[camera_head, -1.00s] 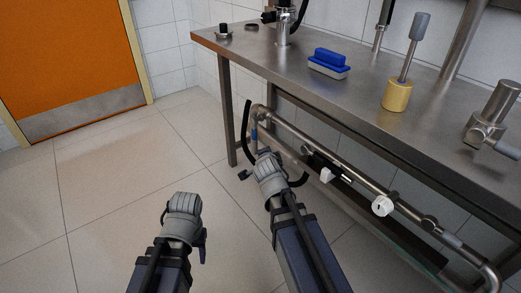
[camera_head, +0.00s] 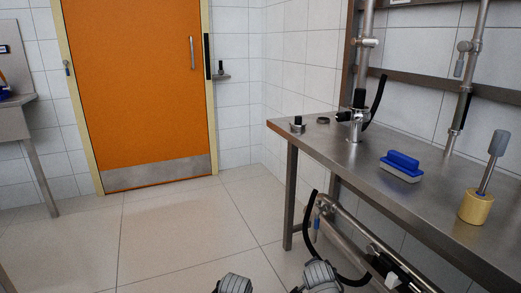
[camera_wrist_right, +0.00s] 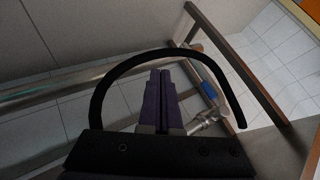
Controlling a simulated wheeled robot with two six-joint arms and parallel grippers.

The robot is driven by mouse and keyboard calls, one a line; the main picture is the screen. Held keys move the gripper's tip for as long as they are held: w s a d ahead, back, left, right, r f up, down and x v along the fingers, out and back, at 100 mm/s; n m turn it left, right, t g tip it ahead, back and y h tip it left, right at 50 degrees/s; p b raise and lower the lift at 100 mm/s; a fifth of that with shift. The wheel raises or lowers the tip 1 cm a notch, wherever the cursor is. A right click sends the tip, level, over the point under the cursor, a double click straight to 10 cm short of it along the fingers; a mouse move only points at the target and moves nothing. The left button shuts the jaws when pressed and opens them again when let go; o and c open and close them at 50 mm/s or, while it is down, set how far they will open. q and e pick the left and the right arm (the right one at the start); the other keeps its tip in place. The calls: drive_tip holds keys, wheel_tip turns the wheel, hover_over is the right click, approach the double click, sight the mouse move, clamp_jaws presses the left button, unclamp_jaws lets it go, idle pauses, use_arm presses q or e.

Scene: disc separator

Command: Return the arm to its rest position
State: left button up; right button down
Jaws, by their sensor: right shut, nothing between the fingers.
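My right gripper (camera_wrist_right: 160,80) shows in the right wrist view with its two dark fingers together and nothing between them. A black curved hoop (camera_wrist_right: 150,57) arches around it. In the head view only my grey right wrist (camera_head: 320,277) shows at the bottom edge, beside the table's left legs and below the tabletop. Its fingers are hidden there. My grey left wrist (camera_head: 235,284) is at the bottom edge, left of it, over the floor. The left fingers are hidden.
A steel table (camera_head: 355,165) at right carries a blue brush (camera_head: 401,165), a yellow-based tool (camera_head: 477,205) and a tap (camera_head: 353,118). The floor (camera_head: 185,225) toward the orange door (camera_head: 135,90) is clear.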

drive_tip(key=s+a+r+n+g+y+p, duration=0.1)
drive_tip(key=s+a+r+n+g+p, duration=0.1)
drive_tip(key=s+a+n+g+p, duration=0.45)
drive_tip(key=s+a+r+n+g+y+p, duration=0.1)
drive_tip(key=s+a+r+n+g+p, duration=0.15)
drive_tip(key=s+a+n, duration=0.75)
wheel_tip(320, 180, up, 35)
drive_tip(key=s+d+p, duration=0.1)
drive_tip(key=d+p, duration=0.1)
drive_tip(key=p, duration=3.4)
drive_tip(key=shift+s+r, duration=0.15)
drive_tip(key=shift+s, duration=0.15)
